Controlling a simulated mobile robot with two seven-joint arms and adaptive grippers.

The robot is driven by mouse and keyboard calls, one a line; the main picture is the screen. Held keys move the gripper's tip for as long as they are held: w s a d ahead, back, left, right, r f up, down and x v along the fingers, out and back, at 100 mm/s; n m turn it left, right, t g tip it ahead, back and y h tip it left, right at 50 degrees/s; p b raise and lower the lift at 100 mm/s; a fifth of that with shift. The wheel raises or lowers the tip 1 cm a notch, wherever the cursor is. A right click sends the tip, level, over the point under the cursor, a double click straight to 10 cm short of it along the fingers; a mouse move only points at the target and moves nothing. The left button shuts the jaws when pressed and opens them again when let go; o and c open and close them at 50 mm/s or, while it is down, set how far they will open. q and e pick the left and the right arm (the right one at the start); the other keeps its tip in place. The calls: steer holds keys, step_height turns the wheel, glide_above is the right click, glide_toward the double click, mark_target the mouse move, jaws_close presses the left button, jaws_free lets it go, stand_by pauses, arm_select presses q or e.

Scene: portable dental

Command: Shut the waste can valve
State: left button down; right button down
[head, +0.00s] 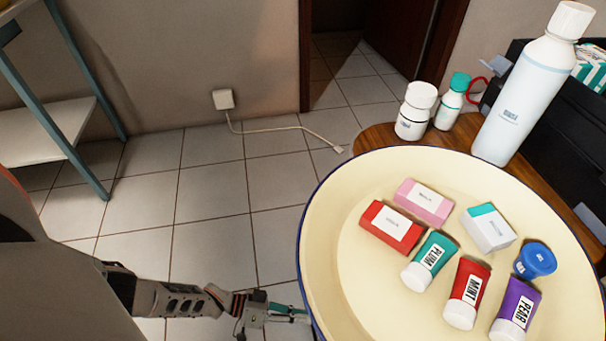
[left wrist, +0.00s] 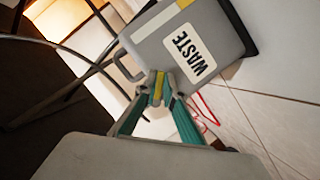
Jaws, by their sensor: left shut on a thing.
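The grey waste can (left wrist: 222,28) with a white WASTE label shows tilted in the left wrist view, at the top centre. A loop handle (left wrist: 128,66) sits on its left side. My left gripper (left wrist: 157,90) has its teal fingers closed on a small grey and yellow piece at the can's lower edge, which looks like the valve (left wrist: 159,84). The fingers hide part of it. In the head view my left gripper (head: 288,314) is low, at the left rim of the basin, and the can is hidden there. My right gripper is in neither view.
A cream basin (head: 330,240) with tubes and small boxes fills the right of the head view. Bottles stand on the wooden table (head: 378,138) behind it. A shelf (head: 45,137) stands at left. The tiled floor between is clear except for a cable (head: 275,129).

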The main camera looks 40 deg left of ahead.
arm_select(q)
steer(key=shift+s+n+h, duration=0.1)
steer(key=shift+n+h, duration=0.2)
stand_by(0.4)
steer(key=c, duration=2.1)
jaws_free()
steer(key=shift+c, duration=0.2)
steer(key=v, duration=1.2)
steer(key=shift+r, duration=0.15)
steer(key=o, duration=0.7)
steer(key=shift+d, duration=0.15)
